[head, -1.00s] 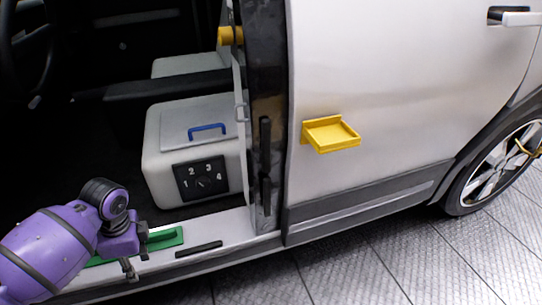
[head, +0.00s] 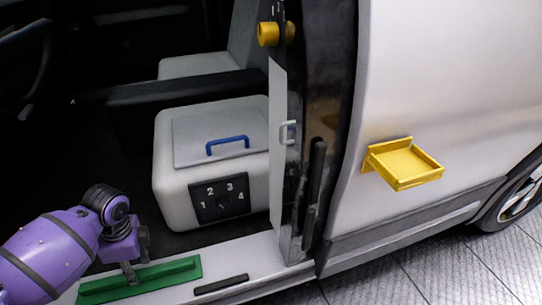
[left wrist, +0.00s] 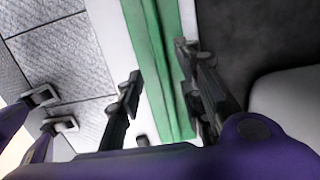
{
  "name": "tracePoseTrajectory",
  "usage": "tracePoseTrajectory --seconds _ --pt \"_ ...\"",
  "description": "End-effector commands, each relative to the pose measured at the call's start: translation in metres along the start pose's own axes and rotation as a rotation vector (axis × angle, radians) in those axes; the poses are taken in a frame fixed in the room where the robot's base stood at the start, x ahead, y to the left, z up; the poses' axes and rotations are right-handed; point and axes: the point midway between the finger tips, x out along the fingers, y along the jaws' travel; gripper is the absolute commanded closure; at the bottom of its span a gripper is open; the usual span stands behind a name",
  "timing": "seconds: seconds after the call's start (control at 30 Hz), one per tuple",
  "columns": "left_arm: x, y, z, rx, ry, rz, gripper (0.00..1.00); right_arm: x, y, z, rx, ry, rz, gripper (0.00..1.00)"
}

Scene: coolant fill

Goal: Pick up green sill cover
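The green sill cover (head: 165,275) is a long flat strip with a raised middle rib, lying along the pale door sill at lower left in the head view. My left gripper (head: 138,257) is over the cover's inner side in that view. In the left wrist view, its two dark fingers (left wrist: 160,80) are open and apart, with the green cover (left wrist: 153,52) running between them. I see no grip on it; the height of the fingertips above it is unclear. My right gripper is not in view.
A black strip (head: 221,284) lies right of the cover. A yellow tray (head: 405,167) sticks out from the van side. The door pillar (head: 318,150) rises at right.

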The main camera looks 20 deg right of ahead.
Motion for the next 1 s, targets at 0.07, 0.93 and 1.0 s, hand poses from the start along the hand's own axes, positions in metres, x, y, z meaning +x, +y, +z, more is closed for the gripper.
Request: tracePoseTrajectory --seconds 0.07,0.93,1.0 --pt "0.021 0.0 0.0 0.001 -0.001 0.007 0.66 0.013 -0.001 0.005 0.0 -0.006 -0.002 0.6" --pt "0.03 -0.001 0.0 0.001 0.0 0.0 1.0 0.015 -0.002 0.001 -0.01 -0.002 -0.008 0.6" --pt "0.03 -0.001 0.0 0.001 0.0 0.0 1.0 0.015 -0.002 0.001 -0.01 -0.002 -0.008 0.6"
